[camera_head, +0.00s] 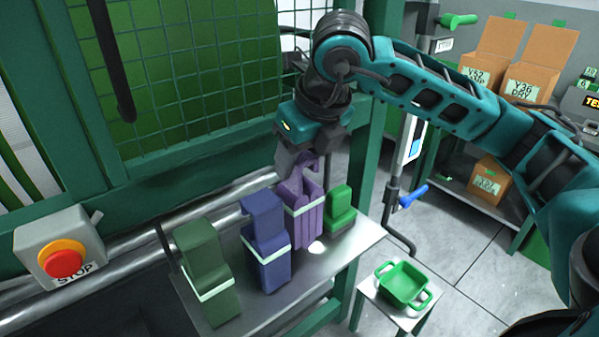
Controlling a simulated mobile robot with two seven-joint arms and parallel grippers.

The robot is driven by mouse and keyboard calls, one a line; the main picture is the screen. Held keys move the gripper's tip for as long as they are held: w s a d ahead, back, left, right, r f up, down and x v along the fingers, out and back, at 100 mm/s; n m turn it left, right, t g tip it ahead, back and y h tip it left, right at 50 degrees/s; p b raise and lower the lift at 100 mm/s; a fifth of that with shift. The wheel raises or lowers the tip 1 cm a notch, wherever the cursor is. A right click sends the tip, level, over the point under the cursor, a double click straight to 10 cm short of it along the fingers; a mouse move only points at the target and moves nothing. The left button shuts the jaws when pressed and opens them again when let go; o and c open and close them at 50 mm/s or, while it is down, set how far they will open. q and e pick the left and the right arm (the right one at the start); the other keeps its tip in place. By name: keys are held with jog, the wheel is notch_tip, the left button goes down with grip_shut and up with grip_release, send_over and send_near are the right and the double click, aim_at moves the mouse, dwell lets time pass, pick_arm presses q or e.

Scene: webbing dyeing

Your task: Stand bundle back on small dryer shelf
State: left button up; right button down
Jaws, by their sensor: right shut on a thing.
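My right gripper (297,165) points down and is shut on the top of a purple bundle (303,222) with a pale band. The bundle is close to upright over the small metal shelf (345,245), between a blue bundle and a small bright green bundle. I cannot tell whether its base touches the shelf. The blue bundle (266,245), a dark green bundle (205,270) and the bright green bundle (340,208) stand upright on the shelf, each with a pale band. My left gripper is not in view.
A green mesh guard (195,60) and metal rails stand behind the shelf. A red stop button (62,259) is at the left. A green tray (403,284) sits on a small stand at lower right. Cardboard boxes (530,80) are at the back right.

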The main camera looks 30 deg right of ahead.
aim_at(300, 200)
jog(key=shift+f, duration=1.45)
jog(key=shift+f+b, duration=0.15)
jog(key=shift+b, duration=0.15)
jog(key=c, duration=0.8)
grip_release()
jog(key=o, duration=0.3)
jog(key=shift+o, duration=0.2)
